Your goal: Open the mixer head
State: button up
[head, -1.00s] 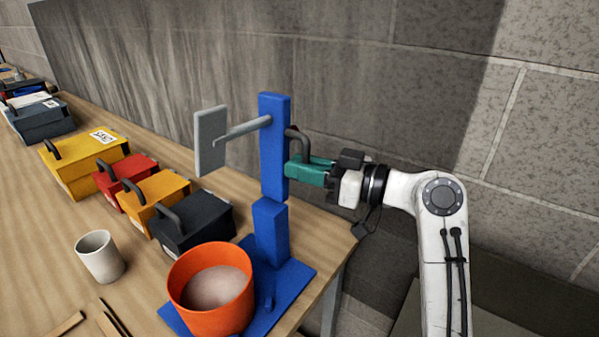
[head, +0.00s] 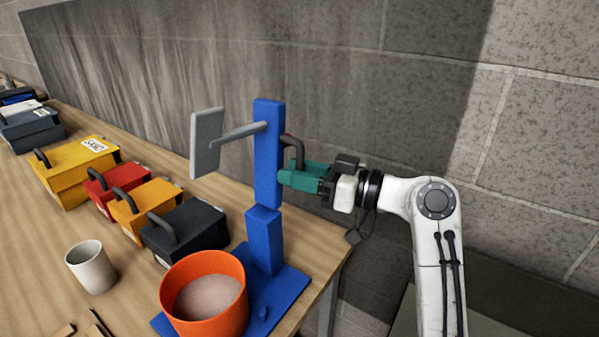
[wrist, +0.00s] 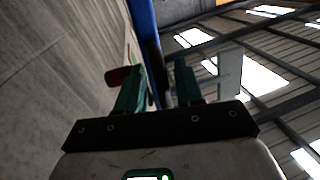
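The mixer has a blue base (head: 287,287) and column (head: 265,240). Its blue head (head: 267,150) stands upright on the column, tipped up. A grey rod leads left from the head to a flat grey paddle (head: 206,143), clear above the orange bowl (head: 207,327). A dark curved handle (head: 296,147) is on the head's right side. My gripper (head: 290,178) has green fingers at the head's right side, just below the handle. In the wrist view the fingers (wrist: 157,78) are apart, with blue and dark parts of the mixer between or beyond them. I cannot tell whether they touch.
A white cup (head: 90,268) stands left of the bowl. Handled boxes, dark (head: 190,232), orange (head: 145,207), red (head: 118,188) and yellow (head: 75,170), line the table behind. A stone wall (head: 450,100) is behind the mixer. The table edge runs just right of the base.

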jog(key=b+v, duration=0.2)
jog(key=v, duration=0.8)
jog(key=shift+s+d, duration=0.15)
jog(key=shift+d, duration=0.2)
jog(key=s+d+f+m+h, duration=0.1)
jog(key=s+f+m+h, duration=0.15)
jog(key=f, duration=0.65)
jog(key=s+d+f+m+g+h, duration=0.1)
jog(key=s+d+f+m+h, duration=0.2)
jog(key=f, duration=0.6)
jog(key=s+f+m+h, duration=0.2)
jog(key=s+f+h, duration=0.15)
jog(key=f, duration=0.55)
jog(key=s+d+f+m+g+h, duration=0.1)
jog(key=s+d+f+g+h, duration=0.1)
jog(key=s, duration=0.6)
jog(key=s+d+f+m+g+h, duration=0.2)
jog(key=s+d+f+h, duration=0.1)
jog(key=s+d+f, duration=0.2)
jog(key=s+d+f+m+g+h, duration=0.1)
jog(key=s+f, duration=0.5)
jog(key=s, duration=0.7)
jog(key=shift+s+d+g+h, duration=0.25)
jog(key=shift+d+g+h, duration=0.25)
jog(key=shift+d+h, duration=0.5)
jog(key=shift+d+f+m, duration=0.15)
jog(key=shift+d+m, duration=0.05)
jog(key=shift+m, duration=0.05)
